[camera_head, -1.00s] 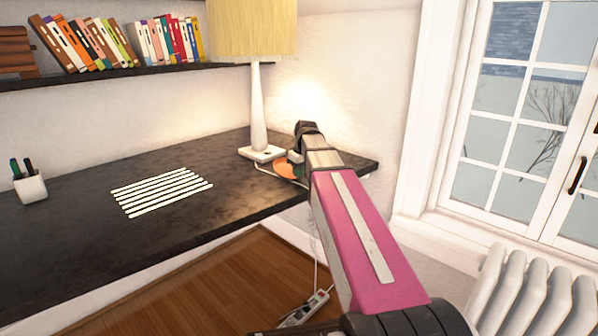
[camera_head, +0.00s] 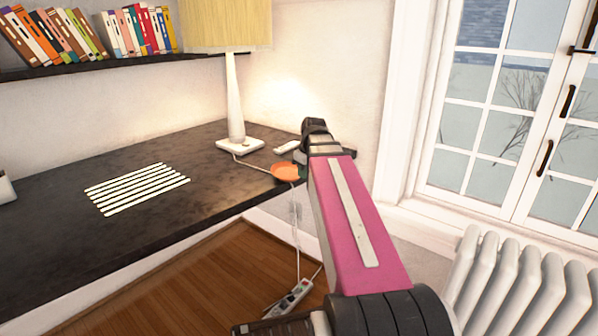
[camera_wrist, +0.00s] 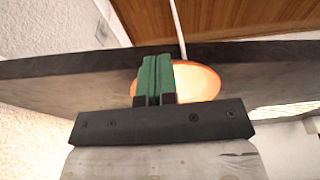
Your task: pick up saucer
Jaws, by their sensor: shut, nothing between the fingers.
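The orange saucer (camera_head: 285,172) lies on the dark desk near its right front edge, just in front of the lamp. In the wrist view the saucer (camera_wrist: 200,80) shows beside and partly behind my gripper's green fingers. My gripper (camera_wrist: 155,62) has its fingers pressed together with nothing between them. In the head view my gripper is mostly hidden behind the end of my arm, just right of the saucer. I cannot tell whether the fingers touch the saucer.
A lamp (camera_head: 236,110) stands behind the saucer, and its cord runs past the saucer over the desk edge. A small white object (camera_head: 287,147) lies behind the saucer. A power strip (camera_head: 290,298) is on the floor. A radiator (camera_head: 515,285) stands at the right.

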